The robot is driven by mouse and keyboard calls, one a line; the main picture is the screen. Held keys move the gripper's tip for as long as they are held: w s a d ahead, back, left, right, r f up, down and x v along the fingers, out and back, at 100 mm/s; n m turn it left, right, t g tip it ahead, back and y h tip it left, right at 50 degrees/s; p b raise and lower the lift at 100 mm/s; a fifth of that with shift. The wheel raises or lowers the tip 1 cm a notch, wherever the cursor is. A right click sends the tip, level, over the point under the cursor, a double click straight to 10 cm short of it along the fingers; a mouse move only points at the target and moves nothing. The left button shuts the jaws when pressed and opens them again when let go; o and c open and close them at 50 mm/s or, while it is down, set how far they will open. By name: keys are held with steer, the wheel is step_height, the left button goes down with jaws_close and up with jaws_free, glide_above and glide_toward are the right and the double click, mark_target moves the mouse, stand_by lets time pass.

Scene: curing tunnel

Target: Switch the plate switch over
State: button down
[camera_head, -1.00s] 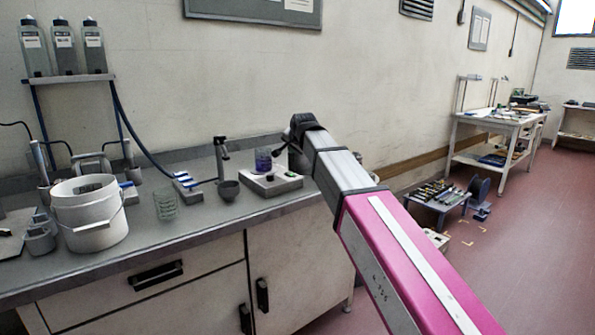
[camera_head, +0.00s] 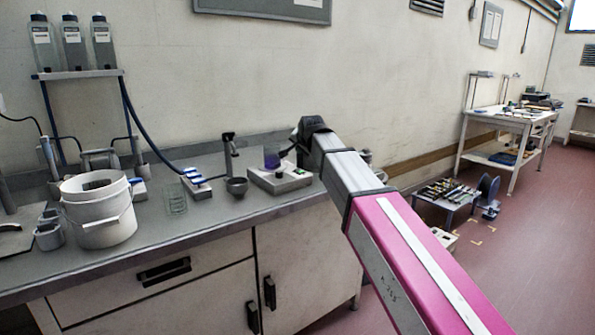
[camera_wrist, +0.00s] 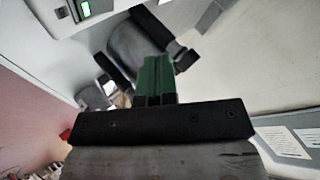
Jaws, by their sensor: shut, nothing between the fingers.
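The hot plate (camera_head: 262,181) is a pale, low box on the bench, with a beaker of purple liquid (camera_head: 271,161) on it. Its front carries a small dark part (camera_head: 280,175) and a green display (camera_head: 302,172). In the wrist view a corner of the plate (camera_wrist: 38,14) shows at the top left, with its lit green display (camera_wrist: 85,8). My gripper (camera_wrist: 154,62) has green fingers, shut and empty. In the head view my gripper (camera_head: 285,153) is small and dark, above the plate and partly in front of the beaker. I cannot tell which way the switch is set.
A black stand (camera_head: 230,155) and a dark bowl (camera_head: 237,187) stand left of the plate. A white bucket (camera_head: 105,222) is further left. A grey cylindrical object (camera_wrist: 135,45) lies behind my fingers in the wrist view. The bench front between bowl and plate is clear.

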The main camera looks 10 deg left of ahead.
mark_target(300, 170)
steer(key=shift+w+a+f, duration=0.1)
steer(key=shift+f, duration=1.15)
steer(key=shift+w+a+f, duration=0.1)
steer(key=shift+f, duration=1.15)
steer(key=shift+f, duration=0.1)
steer(key=shift+f, duration=0.3)
steer(key=shift+f, duration=0.3)
stand_by(0.6)
stand_by(0.4)
steer(key=shift+r, duration=0.75)
steer(key=shift+r, duration=0.1)
steer(key=shift+s+d+r, duration=0.1)
steer(key=shift+d+r, duration=0.05)
steer(key=shift+r, duration=1.05)
steer(key=shift+s+d+r, duration=0.1)
steer(key=shift+r, duration=1.1)
